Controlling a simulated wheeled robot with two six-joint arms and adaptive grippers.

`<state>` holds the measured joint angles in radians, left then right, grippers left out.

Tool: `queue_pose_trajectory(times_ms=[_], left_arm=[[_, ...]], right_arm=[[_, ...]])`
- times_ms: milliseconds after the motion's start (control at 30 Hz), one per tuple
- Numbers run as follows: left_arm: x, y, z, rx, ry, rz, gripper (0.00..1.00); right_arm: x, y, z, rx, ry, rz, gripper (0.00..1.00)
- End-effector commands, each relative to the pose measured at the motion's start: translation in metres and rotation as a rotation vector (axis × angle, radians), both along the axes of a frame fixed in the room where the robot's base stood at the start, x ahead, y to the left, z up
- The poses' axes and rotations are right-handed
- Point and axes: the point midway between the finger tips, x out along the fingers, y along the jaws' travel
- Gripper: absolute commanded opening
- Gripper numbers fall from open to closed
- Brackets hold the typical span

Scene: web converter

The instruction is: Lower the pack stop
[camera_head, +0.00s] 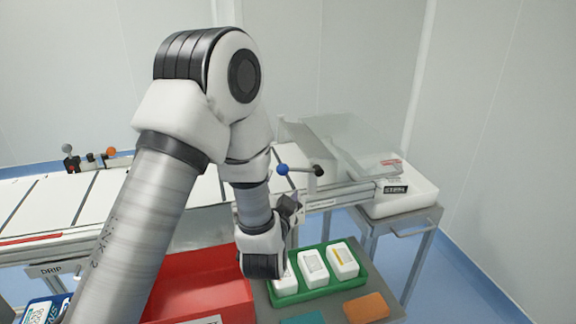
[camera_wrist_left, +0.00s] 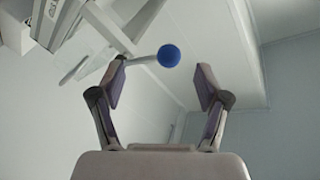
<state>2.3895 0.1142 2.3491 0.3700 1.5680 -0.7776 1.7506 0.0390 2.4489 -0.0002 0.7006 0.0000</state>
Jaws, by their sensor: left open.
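A lever with a blue ball knob (camera_head: 283,169) sticks out to the left from a dark pivot (camera_head: 318,170) at the conveyor's right end, close to level. I cannot tell for sure which part is the pack stop. My left gripper (camera_head: 290,205) is just below the knob, its fingers partly hidden by my wrist. In the left wrist view the gripper (camera_wrist_left: 161,80) is open and empty. There the blue knob (camera_wrist_left: 169,55) shows between and beyond the fingertips, apparently not touched, its pale rod running left. My right gripper is not in view.
A clear cover (camera_head: 345,140) stands behind the lever. A white tray (camera_head: 410,198) is on a stand at right. Below are a red bin (camera_head: 195,280), a green tray (camera_head: 325,288) with white packs, and an orange block (camera_head: 366,307). An orange-knobbed fitting (camera_head: 111,152) is at far left.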

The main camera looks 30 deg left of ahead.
Motion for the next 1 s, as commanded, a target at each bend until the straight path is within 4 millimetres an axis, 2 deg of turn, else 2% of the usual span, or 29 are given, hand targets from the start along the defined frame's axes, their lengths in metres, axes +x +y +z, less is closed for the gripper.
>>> queue_pose_trajectory(times_ms=[300, 400, 667, 700, 767, 900, 1000], left_arm=[[0.05, 0.025, 0.001, -0.002, -0.001, 0.001, 0.75], [0.062, 0.03, 0.0, -0.001, 0.001, 0.0, 0.75], [0.067, 0.032, -0.001, 0.0, 0.002, -0.001, 0.75], [0.067, 0.032, -0.001, 0.0, 0.002, -0.001, 0.72], [0.066, 0.032, -0.001, 0.0, 0.002, -0.001, 0.51], [0.067, 0.032, -0.001, -0.001, 0.001, -0.002, 0.01], [0.067, 0.032, 0.0, 0.0, -0.001, -0.002, 0.0]], right_arm=[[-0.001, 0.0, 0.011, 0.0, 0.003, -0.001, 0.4], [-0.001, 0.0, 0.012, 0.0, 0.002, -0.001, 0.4], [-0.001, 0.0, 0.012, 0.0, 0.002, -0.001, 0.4], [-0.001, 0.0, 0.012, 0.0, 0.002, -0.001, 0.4], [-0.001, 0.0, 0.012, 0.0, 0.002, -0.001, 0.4], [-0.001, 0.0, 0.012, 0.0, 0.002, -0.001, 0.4], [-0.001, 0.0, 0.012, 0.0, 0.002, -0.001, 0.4]])
